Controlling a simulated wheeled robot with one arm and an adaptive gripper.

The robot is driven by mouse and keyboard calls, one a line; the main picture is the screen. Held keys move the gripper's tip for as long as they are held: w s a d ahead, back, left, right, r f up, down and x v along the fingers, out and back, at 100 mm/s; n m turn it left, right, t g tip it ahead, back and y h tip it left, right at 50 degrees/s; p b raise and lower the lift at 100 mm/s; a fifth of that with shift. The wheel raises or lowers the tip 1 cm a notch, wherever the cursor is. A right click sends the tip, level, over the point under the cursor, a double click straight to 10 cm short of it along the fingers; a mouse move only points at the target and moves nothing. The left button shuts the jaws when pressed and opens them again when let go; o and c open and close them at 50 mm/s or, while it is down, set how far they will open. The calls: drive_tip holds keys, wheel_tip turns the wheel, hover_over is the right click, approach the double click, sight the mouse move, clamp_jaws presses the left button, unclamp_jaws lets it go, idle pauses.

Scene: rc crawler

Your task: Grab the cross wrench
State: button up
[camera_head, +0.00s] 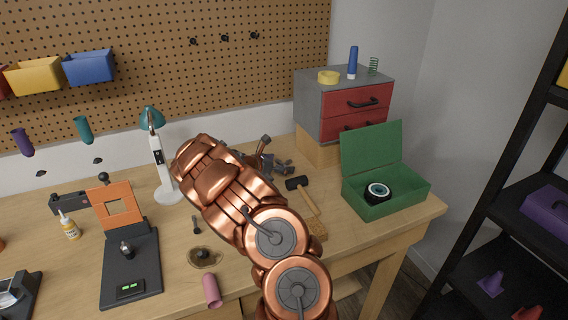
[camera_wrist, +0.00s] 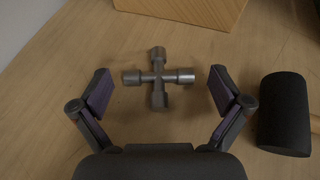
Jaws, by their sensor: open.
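The cross wrench (camera_wrist: 158,77) is a dark grey metal cross with a socket at each arm end. In the wrist view it lies on the wooden table, in front of and between the open fingers of my gripper (camera_wrist: 160,95). Neither finger touches it. In the head view, part of the cross wrench (camera_head: 284,167) shows beyond my copper-coloured arm, which hides the rest. My gripper's fingertips (camera_head: 262,150) show only partly there, close to the wrench.
A mallet (camera_head: 305,193) lies right of the wrench; its black head (camera_wrist: 285,112) is close to my right finger. A wooden block (camera_wrist: 190,8) under the grey drawer unit (camera_head: 310,95) stands behind. A green open box (camera_head: 405,200) holds a wheel at right.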

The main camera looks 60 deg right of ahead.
drive_tip(key=shift+d+f, duration=0.1)
drive_tip(key=shift+d, duration=0.15)
drive_tip(key=c, duration=1.2)
